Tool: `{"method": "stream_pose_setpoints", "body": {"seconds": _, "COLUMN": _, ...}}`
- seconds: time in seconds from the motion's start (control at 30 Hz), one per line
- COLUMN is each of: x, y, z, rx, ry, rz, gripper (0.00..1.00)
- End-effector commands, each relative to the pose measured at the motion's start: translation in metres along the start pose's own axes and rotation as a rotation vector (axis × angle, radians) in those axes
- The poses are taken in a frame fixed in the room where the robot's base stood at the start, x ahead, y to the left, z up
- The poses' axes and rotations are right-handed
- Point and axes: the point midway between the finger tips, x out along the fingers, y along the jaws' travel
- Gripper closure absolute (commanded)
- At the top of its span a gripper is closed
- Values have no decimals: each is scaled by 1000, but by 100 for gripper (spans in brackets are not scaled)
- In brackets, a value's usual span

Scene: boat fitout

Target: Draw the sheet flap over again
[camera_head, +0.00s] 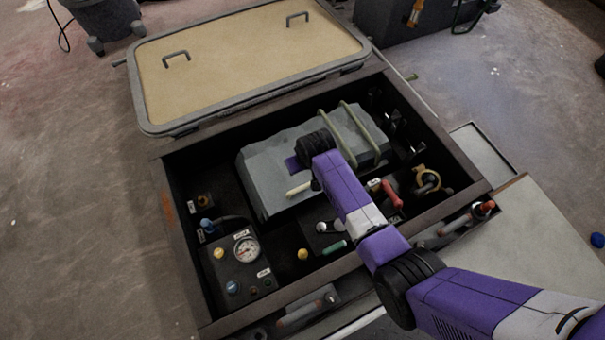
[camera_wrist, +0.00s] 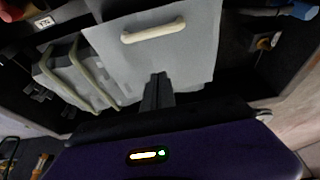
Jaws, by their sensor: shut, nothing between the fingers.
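The grey sheet flap (camera_head: 262,172) lies over a block inside the dark open compartment. In the wrist view the sheet (camera_wrist: 185,58) fills the upper middle, with a cream bar handle (camera_wrist: 153,30) across it. The handle also shows in the head view (camera_head: 298,188), just below my wrist. My gripper (camera_wrist: 158,78) is shut and empty. Its fingertips overlap the edge of the sheet nearest my wrist in the wrist view; I cannot tell whether they touch it. In the head view my wrist hides the fingers and part of the sheet.
Two pale green straps (camera_head: 349,135) cross the block right of my wrist. A gauge (camera_head: 246,249), knobs and a red-handled valve (camera_head: 391,194) stand in front of the block. A tan hatch lid (camera_head: 250,60) lies behind the dark compartment frame (camera_head: 186,262).

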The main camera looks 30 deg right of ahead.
Motion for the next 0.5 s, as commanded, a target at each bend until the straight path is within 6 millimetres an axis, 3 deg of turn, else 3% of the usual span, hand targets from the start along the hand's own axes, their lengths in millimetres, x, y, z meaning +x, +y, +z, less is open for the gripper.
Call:
{"method": "stream_pose_setpoints", "body": {"seconds": 0.17, "x": 16, "y": 0, "z": 0, "rx": 0, "ry": 2, "rz": 0, "gripper": 100}}
{"method": "stream_pose_setpoints", "body": {"seconds": 0.5, "x": 70, "y": 0, "z": 1, "rx": 1, "ry": 3, "rz": 0, "gripper": 100}}
